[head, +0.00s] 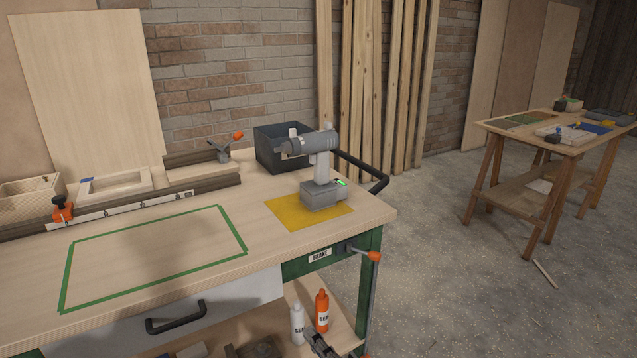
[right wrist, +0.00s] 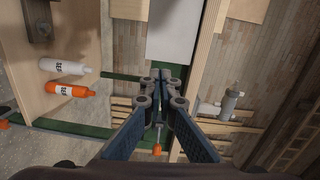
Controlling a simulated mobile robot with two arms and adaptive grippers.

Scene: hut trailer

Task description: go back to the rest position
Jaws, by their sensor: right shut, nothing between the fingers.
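My right gripper (head: 320,343) shows at the bottom edge of the head view, low in front of the workbench (head: 375,212), beside the lower shelf with the bottles. In the right wrist view its fingers (right wrist: 160,76) come together at the tips, shut with nothing between them. My left gripper is in neither view. The rest of my right arm is hidden below the head view's edge.
A grey drill (head: 322,170) stands on a yellow mat (head: 283,213). White (head: 297,322) and orange (head: 322,310) bottles stand on the lower shelf. A drawer handle (head: 176,317) and orange-tipped lever (head: 374,256) protrude in front. Open floor (head: 440,270) lies right.

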